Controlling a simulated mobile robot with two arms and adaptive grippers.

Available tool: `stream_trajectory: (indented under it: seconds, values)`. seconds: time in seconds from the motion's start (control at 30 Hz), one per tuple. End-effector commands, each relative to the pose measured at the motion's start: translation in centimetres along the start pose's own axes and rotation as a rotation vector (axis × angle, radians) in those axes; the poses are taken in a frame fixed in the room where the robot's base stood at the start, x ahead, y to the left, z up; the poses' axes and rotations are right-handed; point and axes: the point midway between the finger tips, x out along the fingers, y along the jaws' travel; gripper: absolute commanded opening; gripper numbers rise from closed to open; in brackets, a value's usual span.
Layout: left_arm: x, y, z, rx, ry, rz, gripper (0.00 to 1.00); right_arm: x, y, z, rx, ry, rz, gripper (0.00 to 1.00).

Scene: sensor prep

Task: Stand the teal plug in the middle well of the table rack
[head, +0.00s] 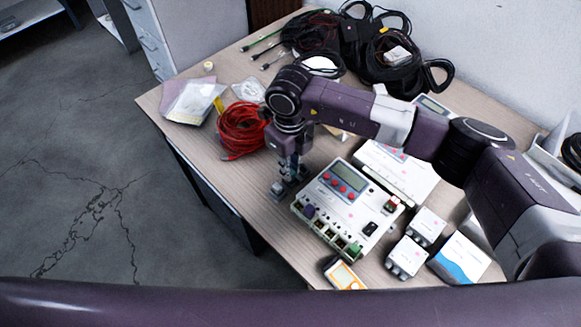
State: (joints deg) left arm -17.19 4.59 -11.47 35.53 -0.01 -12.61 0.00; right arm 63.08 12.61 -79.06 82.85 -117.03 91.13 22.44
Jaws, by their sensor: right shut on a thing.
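My right gripper (289,178) points down over the table, left of the white device with red buttons. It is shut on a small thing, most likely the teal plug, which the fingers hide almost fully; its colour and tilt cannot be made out. A small grey-blue block (278,191), perhaps the table rack, stands right under the fingertips near the table's front-left edge. Its wells are too small and too covered to tell apart, and I cannot tell whether the held thing touches it. My left gripper is not in view.
The white device with red buttons (345,196) stands close right of the gripper. A red cable coil (241,129) lies just left. Black cables (385,60) fill the back.

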Motion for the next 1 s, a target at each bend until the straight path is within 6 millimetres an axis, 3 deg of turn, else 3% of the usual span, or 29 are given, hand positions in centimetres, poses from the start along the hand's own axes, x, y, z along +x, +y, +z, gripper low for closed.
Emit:
stream_trajectory:
  seconds: [1.0]
  values:
    - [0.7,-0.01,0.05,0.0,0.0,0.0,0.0,0.38,0.02,-0.02,0.0,0.0,0.0,0.0]
